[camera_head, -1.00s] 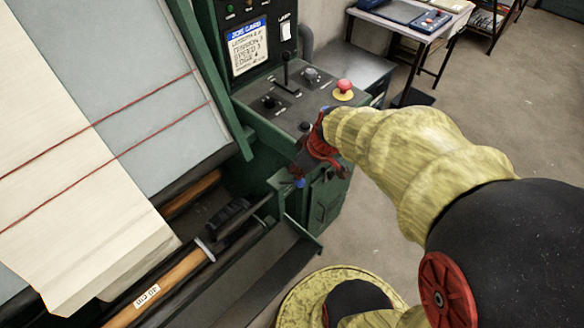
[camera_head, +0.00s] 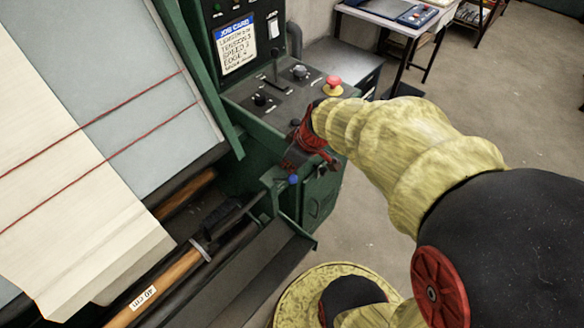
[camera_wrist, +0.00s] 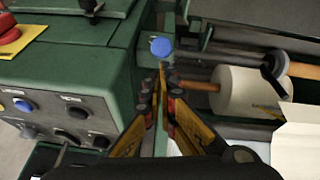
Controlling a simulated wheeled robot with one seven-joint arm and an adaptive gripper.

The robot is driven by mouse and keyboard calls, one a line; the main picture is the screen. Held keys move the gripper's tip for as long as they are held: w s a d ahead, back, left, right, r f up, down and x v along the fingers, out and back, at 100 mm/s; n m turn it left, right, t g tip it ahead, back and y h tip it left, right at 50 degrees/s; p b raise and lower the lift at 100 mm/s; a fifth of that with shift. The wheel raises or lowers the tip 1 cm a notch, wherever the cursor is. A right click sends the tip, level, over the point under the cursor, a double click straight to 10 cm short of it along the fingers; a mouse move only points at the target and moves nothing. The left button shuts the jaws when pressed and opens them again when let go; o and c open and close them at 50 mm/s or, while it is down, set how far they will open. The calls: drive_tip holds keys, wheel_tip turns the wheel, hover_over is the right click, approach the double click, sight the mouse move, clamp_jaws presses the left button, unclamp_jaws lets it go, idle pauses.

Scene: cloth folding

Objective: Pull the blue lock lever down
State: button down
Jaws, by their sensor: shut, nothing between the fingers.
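The blue knob of the lock lever (camera_head: 293,180) shows in the head view just below my gripper, beside the green machine frame. In the wrist view the round blue knob (camera_wrist: 161,47) sits just beyond my fingertips, nearly in line with them. My gripper (camera_wrist: 163,72) is shut and empty, its black and yellow fingers converging at the tips. In the head view my gripper (camera_head: 297,160) is close above the knob. I cannot tell whether the tips touch it. The lever's shaft is mostly hidden.
A control panel with a red emergency button (camera_head: 333,85) stands behind my gripper. A wooden roller (camera_head: 170,285) and draped cloth (camera_head: 70,220) lie to the left. In the wrist view a cream roll (camera_wrist: 250,92) is right of the fingers. Open floor lies to the right.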

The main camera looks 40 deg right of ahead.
drive_tip(key=s+p+v, duration=0.1)
drive_tip(key=p+v, duration=0.2)
drive_tip(key=v, duration=0.7)
drive_tip(key=shift+s, duration=0.35)
drive_tip(key=shift+a, duration=0.1)
drive_tip(key=s+a+r+m, duration=0.3)
drive_tip(key=s+a+r, duration=0.2)
drive_tip(key=a, duration=0.9)
wheel_tip(320, 180, up, 3)
drive_tip(key=shift+r+m+t+h, duration=0.25)
drive_tip(key=shift+m+t+h, duration=0.05)
drive_tip(key=shift+m+t, duration=0.1)
